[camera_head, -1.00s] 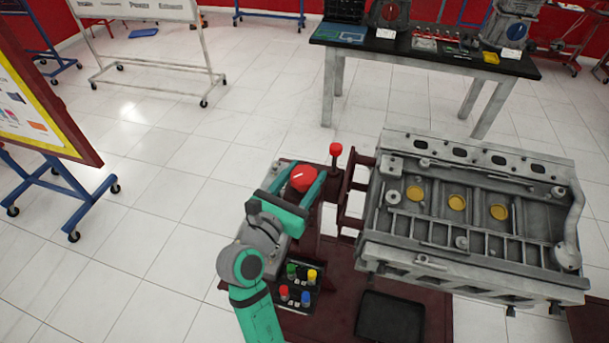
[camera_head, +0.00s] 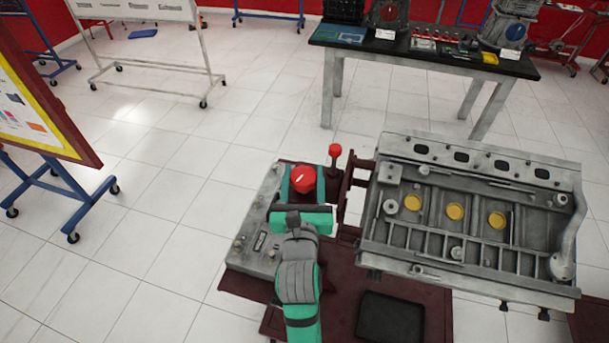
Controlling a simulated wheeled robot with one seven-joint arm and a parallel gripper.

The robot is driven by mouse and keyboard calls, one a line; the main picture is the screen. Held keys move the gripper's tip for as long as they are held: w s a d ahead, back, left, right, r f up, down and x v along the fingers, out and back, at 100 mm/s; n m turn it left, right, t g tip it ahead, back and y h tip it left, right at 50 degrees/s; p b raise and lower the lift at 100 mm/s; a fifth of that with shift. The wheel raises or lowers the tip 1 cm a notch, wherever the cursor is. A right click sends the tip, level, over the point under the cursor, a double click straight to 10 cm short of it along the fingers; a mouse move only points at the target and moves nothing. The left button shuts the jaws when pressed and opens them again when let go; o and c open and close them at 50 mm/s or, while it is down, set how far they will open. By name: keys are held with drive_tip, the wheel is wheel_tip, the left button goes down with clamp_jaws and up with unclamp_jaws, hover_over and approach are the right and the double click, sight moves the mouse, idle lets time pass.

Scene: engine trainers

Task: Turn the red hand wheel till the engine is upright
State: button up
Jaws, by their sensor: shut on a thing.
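The red hand wheel (camera_head: 303,179) sits on top of the stand, left of the engine. My gripper (camera_head: 304,181) has its two green fingers on either side of the wheel and is shut on it. The wheel's top shows between the fingers, with a pale mark on it. The grey engine (camera_head: 470,215) is held on the dark red stand (camera_head: 345,262) with three yellow discs on its upward face. The engine lies tilted in the view, and its far underside is hidden.
A red-knobbed lever (camera_head: 335,152) stands close to the right of my gripper. A black tray (camera_head: 389,316) lies on the stand.

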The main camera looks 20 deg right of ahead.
idle(0.5)
drive_tip(key=o, duration=1)
drive_tip(key=shift+o, duration=0.2)
drive_tip(key=shift+a, duration=0.1)
